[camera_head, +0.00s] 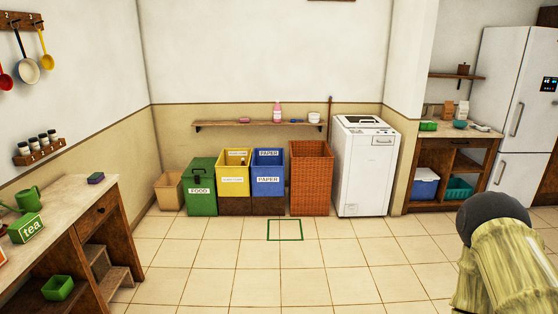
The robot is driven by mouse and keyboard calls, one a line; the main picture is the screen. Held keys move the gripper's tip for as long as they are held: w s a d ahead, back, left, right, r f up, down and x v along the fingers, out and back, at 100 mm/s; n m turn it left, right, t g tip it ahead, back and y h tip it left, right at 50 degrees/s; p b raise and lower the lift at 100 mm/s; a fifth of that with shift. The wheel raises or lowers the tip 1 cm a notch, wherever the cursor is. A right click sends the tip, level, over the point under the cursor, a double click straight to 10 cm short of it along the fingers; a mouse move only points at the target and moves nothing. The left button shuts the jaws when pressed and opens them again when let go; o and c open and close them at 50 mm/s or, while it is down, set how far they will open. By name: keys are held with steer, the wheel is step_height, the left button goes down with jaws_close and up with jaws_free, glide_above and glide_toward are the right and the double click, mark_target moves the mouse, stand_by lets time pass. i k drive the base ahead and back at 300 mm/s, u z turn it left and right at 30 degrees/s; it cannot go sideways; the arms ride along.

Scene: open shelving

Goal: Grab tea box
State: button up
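The tea box (26,229) is a small green box with "tea" in white letters. It stands at the far left, near the front edge of a wooden table (85,191). My gripper is not in view, so I cannot see whether it is open or shut.
Bins and a white washing machine (366,165) line the back wall. The tiled floor (270,270) is clear mid-room.

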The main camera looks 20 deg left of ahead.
mark_target(26, 228)
steer(key=u, duration=0.2)
steer(key=i, duration=1.6)
steer(key=u, duration=1.15)
steer(key=i, duration=0.95)
steer(key=u, duration=1.05)
